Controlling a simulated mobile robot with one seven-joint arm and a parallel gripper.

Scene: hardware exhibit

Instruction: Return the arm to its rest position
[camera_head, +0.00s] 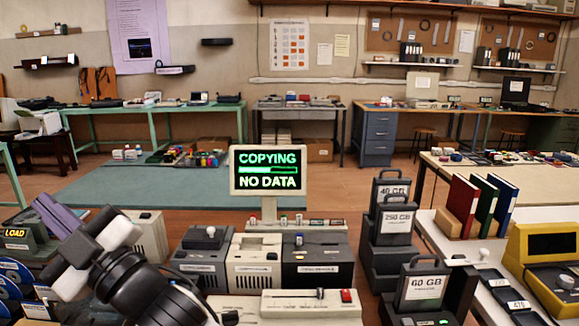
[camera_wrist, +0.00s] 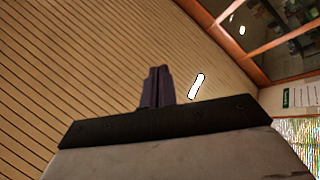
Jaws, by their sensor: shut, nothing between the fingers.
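My arm reaches in from the bottom left of the head view, and my gripper (camera_head: 42,203) is at its upper end, tilted up and to the left. The purple-grey fingers are together with nothing between them. In the wrist view my gripper (camera_wrist: 157,72) also shows shut, pointing up at a slatted ceiling. No object touches it in either view. My arm hides part of the devices behind it at the lower left.
A monitor (camera_head: 268,170) reading "COPYING NO DATA" stands behind grey and beige boxes. A "LOAD" device (camera_head: 17,240) is close by my gripper at left. Black drive units (camera_head: 390,225), books (camera_head: 462,205) and a yellow device (camera_head: 545,270) stand at right. Open floor lies beyond.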

